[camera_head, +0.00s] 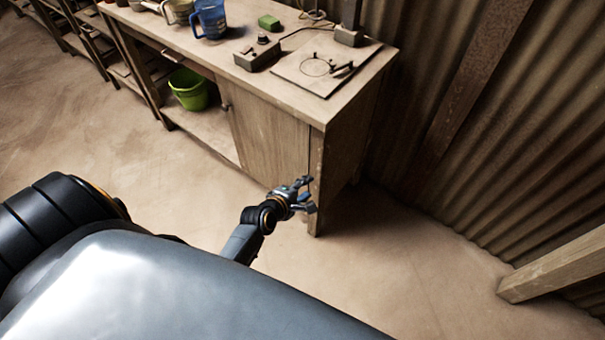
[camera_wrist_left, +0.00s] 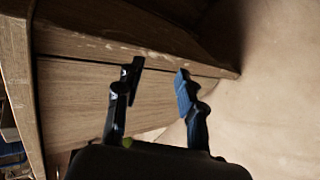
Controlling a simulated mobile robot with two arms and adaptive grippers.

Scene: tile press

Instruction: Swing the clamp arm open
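The press plate (camera_head: 327,62) lies on the right end of the wooden workbench in the head view. A small dark clamp-like part (camera_head: 343,70) sits on the plate beside a drawn circle. My left gripper (camera_head: 308,194) is in front of the bench's right corner, below the top and well away from the plate. In the left wrist view the two fingers (camera_wrist_left: 158,82) stand apart with nothing between them, facing the wooden cabinet front. My right gripper is not in view.
A grey control box (camera_head: 257,54), a green block (camera_head: 269,22) and a blue jug (camera_head: 209,19) stand on the bench. A dark post (camera_head: 349,24) rises behind the plate. A green bucket (camera_head: 188,90) sits on the lower shelf. A wooden beam (camera_head: 555,265) is at right. The floor in front is clear.

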